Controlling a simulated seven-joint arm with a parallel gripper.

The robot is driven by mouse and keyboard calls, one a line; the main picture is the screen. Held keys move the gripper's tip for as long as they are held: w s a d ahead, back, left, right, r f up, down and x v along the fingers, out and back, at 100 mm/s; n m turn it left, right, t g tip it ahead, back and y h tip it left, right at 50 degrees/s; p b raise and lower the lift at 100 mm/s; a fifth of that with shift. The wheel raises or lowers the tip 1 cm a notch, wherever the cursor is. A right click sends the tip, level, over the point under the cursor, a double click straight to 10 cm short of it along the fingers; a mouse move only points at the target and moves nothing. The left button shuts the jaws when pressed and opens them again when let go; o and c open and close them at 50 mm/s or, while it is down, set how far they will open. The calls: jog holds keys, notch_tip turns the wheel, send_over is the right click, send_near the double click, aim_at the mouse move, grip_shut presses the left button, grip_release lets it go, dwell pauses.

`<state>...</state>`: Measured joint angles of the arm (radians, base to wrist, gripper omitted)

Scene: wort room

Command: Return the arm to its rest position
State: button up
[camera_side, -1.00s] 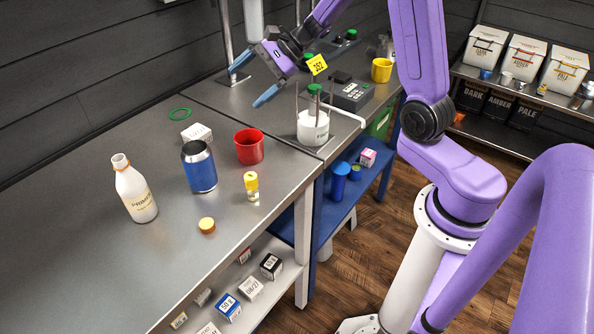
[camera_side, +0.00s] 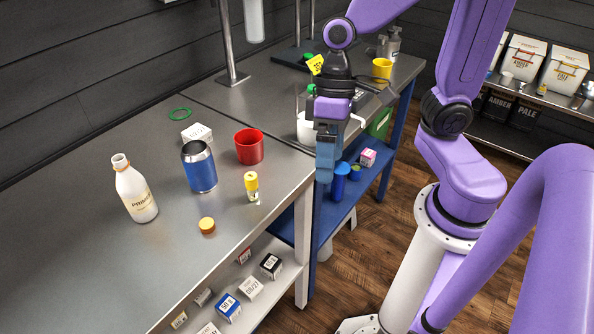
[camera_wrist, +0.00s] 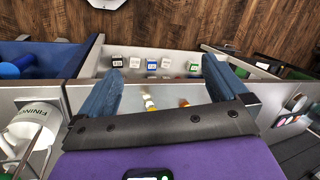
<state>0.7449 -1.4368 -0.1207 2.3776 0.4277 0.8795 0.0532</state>
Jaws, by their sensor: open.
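My gripper (camera_side: 325,178) hangs pointing down near the front edge of the steel bench (camera_side: 115,265) in the side view. It is in front of the white pot (camera_side: 305,128) and partly hides it. In the wrist view my gripper (camera_wrist: 160,88) has its two blue fingers spread wide with nothing held between them. My purple arm bends above it, clear of the bench items. From the side the fingers overlap each other, so their gap does not show there.
A red cup (camera_side: 249,147), blue can (camera_side: 199,168), white bottle (camera_side: 135,190), yellow-capped vial (camera_side: 252,187) and orange cap (camera_side: 207,226) stand on the bench left of my gripper. A yellow cup (camera_side: 381,70) stands behind. A blue lower shelf (camera_side: 333,215) holds blue containers.

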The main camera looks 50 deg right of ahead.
jog(key=s+d+n+t+h, duration=0.2)
jog(key=s+d+n, duration=0.3)
jog(key=n, duration=0.3)
jog(key=shift+s+f+h, duration=0.15)
jog(key=shift+s+h, duration=0.25)
jog(key=shift+s, duration=0.5)
